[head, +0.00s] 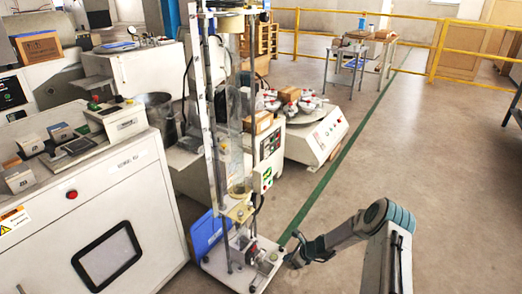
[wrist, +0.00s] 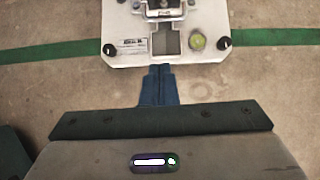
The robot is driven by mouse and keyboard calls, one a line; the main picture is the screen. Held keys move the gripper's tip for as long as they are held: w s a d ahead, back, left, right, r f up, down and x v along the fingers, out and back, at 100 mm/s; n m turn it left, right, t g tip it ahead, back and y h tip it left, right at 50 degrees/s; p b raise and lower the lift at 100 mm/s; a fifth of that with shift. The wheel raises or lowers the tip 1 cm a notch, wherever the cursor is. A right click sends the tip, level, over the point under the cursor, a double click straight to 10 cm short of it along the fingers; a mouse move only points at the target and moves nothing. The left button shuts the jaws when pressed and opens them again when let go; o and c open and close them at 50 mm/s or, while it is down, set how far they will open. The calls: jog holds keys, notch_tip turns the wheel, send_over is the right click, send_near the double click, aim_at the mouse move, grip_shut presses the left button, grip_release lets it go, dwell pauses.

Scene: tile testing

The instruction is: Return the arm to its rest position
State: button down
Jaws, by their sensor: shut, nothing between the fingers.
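My gripper (head: 292,262) hangs at the lower middle of the head view, just right of the base of a tall testing stand. In the wrist view its blue fingers (wrist: 158,72) are together, with nothing between them. My arm (head: 365,226) reaches left from my column, with teal joints, and is bent with the gripper low. The stand's white base plate (wrist: 125,45) lies just beyond the fingertips in the wrist view. I cannot tell the exact gap between them.
The tall testing stand (head: 222,130) rises beside my gripper, with a blue panel (head: 205,236) at its foot. A white cabinet (head: 80,200) fills the left. A round-topped machine (head: 318,137) stands behind. A green line (head: 345,150) crosses open floor (head: 450,170) at right.

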jog(key=s+a+r+n+g+h+p, duration=0.1)
jog(key=s+r+n+p, duration=0.3)
jog(key=r, duration=1.1)
jog(key=s+a+r+n+p, duration=0.1)
jog(key=r+n+p, duration=0.45)
jog(key=r, duration=0.95)
jog(key=s+a+r+n+g+h+p, duration=0.1)
jog(key=s+a+r+n+p, duration=0.25)
jog(key=r, duration=1.05)
jog(key=s+d+r+n+h+p, duration=0.2)
jog(key=s+r+n+p, duration=0.3)
jog(key=s+r+p, duration=0.4)
jog(key=s+d+r+n+h+p, duration=0.2)
jog(key=s+r+p, duration=0.7)
jog(key=s+r, duration=0.9)
notch_tip(320, 180, up, 6)
jog(key=d+n, duration=0.2)
jog(key=n, duration=0.2)
jog(key=shift+r+n+h, duration=0.15)
jog(key=shift+n+h, duration=0.15)
jog(key=shift+d, duration=0.1)
